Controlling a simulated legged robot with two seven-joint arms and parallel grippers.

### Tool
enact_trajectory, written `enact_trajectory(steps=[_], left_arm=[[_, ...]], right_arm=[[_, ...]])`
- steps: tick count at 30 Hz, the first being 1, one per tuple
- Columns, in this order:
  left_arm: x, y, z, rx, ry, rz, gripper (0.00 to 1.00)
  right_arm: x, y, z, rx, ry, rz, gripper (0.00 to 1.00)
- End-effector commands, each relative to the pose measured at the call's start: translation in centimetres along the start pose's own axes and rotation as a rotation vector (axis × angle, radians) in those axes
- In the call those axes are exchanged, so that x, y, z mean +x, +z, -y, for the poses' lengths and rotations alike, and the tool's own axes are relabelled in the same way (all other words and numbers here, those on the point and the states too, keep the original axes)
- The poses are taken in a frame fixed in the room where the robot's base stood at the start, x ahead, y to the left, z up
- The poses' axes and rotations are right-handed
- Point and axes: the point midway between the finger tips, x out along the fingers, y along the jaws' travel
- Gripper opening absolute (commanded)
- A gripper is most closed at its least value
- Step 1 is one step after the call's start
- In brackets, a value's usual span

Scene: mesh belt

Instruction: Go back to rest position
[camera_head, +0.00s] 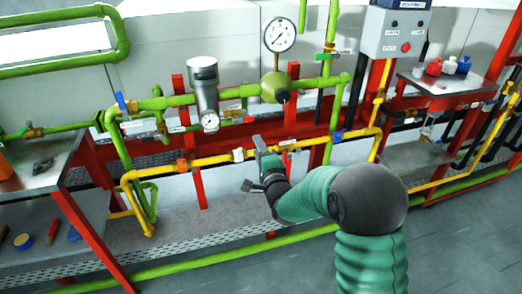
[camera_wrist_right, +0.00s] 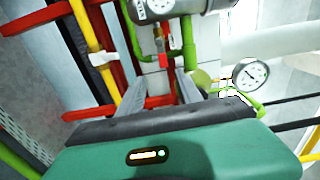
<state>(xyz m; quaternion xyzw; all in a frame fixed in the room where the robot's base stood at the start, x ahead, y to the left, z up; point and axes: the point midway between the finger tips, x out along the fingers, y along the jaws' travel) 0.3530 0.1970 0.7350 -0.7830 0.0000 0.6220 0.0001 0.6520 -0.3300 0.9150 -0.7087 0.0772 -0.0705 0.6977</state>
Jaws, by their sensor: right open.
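My right gripper (camera_head: 255,168) is open in the head view, on the end of my green and dark grey right arm. It appears in front of the yellow pipe (camera_head: 215,160), below the olive regulator (camera_head: 275,87). I cannot tell how far it is from the pipe. In the right wrist view, its grey fingers stand apart with nothing held between them, and pipes and a red valve handle (camera_wrist_right: 158,42) show beyond. My left gripper is in neither view.
Green pipes, a grey filter (camera_head: 204,82) and a gauge (camera_head: 279,34) are on the red frame. A table (camera_head: 30,180) stands left. A right table (camera_head: 445,98) bears red and blue bottles. A control box (camera_head: 393,32) is above. Floor is open at lower right.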

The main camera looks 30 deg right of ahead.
Motion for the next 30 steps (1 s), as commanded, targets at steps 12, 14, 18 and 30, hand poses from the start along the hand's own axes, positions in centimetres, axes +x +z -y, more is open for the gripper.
enact_trajectory(steps=[12, 14, 18, 30], left_arm=[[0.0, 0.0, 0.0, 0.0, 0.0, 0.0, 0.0], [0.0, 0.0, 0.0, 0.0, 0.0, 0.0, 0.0], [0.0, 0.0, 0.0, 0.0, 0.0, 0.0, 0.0], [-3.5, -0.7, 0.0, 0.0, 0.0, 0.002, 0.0]], right_arm=[[-2.7, 2.9, -3.8, -0.266, 0.21, 0.083, 0.42], [-5.7, 4.5, -6.7, -0.471, 0.359, 0.175, 0.42], [-14.3, 6.8, -12.6, -0.904, 0.644, 0.473, 0.42], [-32.1, 7.0, -14.5, -1.435, 0.898, 1.201, 0.42]])
